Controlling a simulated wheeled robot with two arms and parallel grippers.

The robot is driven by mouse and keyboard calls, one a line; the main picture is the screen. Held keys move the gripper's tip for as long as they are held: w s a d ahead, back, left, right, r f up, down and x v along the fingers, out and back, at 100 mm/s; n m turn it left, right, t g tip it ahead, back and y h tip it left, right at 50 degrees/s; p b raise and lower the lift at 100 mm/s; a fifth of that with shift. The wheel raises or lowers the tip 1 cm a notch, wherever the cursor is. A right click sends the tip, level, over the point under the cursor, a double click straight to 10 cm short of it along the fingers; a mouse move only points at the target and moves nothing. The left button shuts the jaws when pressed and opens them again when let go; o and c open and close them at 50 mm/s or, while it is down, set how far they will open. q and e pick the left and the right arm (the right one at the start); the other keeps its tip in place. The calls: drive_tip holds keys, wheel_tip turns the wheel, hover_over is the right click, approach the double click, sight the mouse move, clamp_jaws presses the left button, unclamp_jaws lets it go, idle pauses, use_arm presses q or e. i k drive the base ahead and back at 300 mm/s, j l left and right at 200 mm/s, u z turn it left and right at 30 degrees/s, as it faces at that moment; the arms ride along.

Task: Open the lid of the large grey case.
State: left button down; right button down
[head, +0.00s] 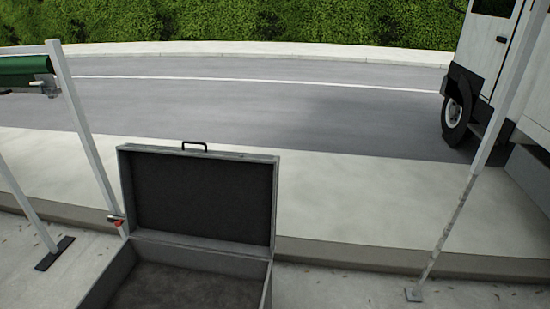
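The large grey case (262,265) stands at the bottom of the head view, left of centre, its near part cut off by the frame edge. Its lid (200,196) is up, standing roughly upright at the back and showing its dark lining. A black handle (194,146) sits on the lid's top edge. The visible inside of the case (185,288) has a dark floor and looks empty. Neither of my grippers shows in the head view.
A white post frame with a green roll (25,70) stands at the left. A thin pole (447,225) with a small foot stands at the right. A white truck (495,60) is parked on the road at the right. Pavement right of the case is clear.

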sight(225, 202)
drive_tip(key=i+l+u, duration=0.2)
drive_tip(key=l, duration=0.55)
drive_tip(key=l+u, duration=0.25)
drive_tip(key=l, duration=0.45)
drive_tip(key=i+l+u, duration=0.2)
drive_tip(key=i+l, duration=0.45)
drive_tip(key=i+l+u, duration=0.2)
drive_tip(key=i+l, duration=0.45)
drive_tip(key=l, duration=0.15)
